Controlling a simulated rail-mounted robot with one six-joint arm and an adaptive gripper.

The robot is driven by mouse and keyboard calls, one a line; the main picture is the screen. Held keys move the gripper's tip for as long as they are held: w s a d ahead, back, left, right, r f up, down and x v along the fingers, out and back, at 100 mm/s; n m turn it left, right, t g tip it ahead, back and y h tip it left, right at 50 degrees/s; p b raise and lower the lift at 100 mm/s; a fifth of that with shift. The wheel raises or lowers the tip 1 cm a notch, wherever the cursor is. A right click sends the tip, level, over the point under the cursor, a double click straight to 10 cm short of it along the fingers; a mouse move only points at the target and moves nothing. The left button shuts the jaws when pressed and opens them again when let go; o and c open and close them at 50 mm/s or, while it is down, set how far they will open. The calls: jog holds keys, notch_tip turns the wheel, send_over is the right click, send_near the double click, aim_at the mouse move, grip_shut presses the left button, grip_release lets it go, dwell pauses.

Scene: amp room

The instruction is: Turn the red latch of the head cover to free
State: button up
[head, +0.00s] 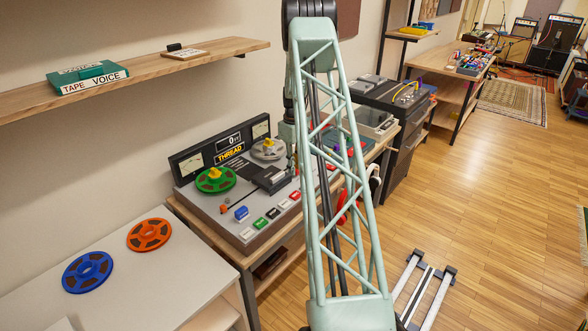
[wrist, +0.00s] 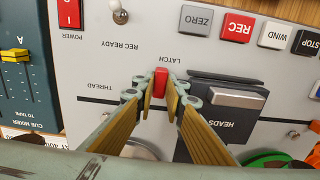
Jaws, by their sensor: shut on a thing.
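The red latch (wrist: 161,82) stands on the grey tape deck panel, by the printed word LATCH, in the wrist view. My gripper (wrist: 160,97) is shut on it, with one finger on each side. The dark head cover (wrist: 222,112), marked HEADS and with a pale metal bar, lies just to the right of the latch. In the head view the head cover (head: 272,179) sits in the middle of the tape deck (head: 240,228). My own arm hides the latch and my gripper there.
A green reel (head: 215,180) and a grey reel (head: 268,149) sit on the deck. Coloured buttons, including REC (wrist: 238,27), line its front edge. A cue mixer (wrist: 22,90) stands beside it. Blue (head: 87,272) and orange (head: 149,235) reels lie on the white table.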

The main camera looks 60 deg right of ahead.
dwell(0.3)
jog(key=o, duration=0.8)
jog(key=shift+o, duration=0.2)
notch_tip(320, 180, up, 12)
dwell(0.6)
dwell(0.3)
jog(key=shift+a+r, duration=0.1)
